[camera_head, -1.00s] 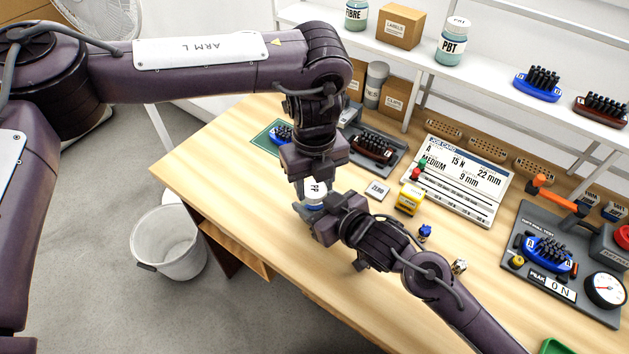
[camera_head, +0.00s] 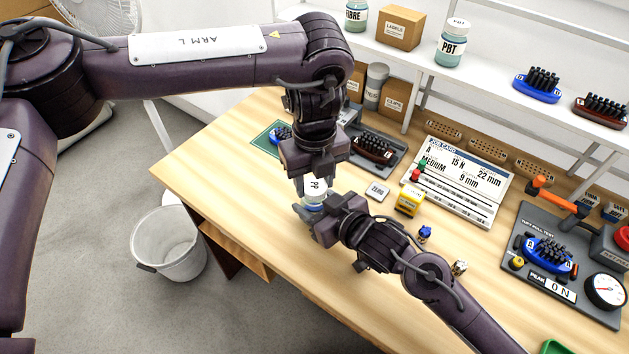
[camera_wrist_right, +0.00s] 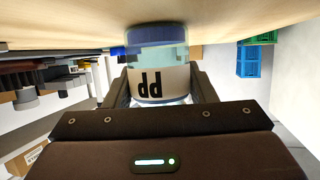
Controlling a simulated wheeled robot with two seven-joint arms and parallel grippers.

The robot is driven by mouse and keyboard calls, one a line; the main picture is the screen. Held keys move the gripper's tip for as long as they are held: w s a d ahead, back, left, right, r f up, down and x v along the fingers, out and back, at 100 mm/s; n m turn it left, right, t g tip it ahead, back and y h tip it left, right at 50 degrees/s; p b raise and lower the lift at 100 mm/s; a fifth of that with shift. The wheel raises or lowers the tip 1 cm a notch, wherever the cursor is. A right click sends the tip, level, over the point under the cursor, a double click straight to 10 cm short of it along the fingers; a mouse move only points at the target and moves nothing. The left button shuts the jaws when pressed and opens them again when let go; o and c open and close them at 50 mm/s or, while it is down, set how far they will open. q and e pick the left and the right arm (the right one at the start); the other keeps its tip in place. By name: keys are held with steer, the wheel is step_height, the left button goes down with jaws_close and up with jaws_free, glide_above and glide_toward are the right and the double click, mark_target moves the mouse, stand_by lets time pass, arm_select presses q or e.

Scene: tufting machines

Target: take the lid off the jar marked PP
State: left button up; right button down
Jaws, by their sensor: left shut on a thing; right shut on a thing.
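The jar marked PP (camera_head: 315,207) stands near the table's left front edge, mostly hidden between my grippers. Its white lid (camera_head: 316,187) has PP on top. My left gripper (camera_head: 315,181) reaches down from above and is shut on the lid. My right gripper (camera_head: 311,214) comes in from the lower right and is shut around the jar body. In the right wrist view, which is upside down, the jar (camera_wrist_right: 157,84) shows its PP label between the fingers. I cannot tell whether there is a gap between lid and jar.
A ZERO block (camera_head: 377,190) and a yellow device (camera_head: 409,200) stand right of the jar. A job card board (camera_head: 455,180) and a pull-test rig (camera_head: 560,262) are farther right. A white bin (camera_head: 170,245) is on the floor at left. A PBT jar (camera_head: 453,42) is on the shelf.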

mark_target(314, 186)
arm_select(q)
steer(key=shift+r, duration=0.5)
steer(key=shift+r, duration=2)
arm_select(e)
steer(key=c, duration=0.5)
jaws_free()
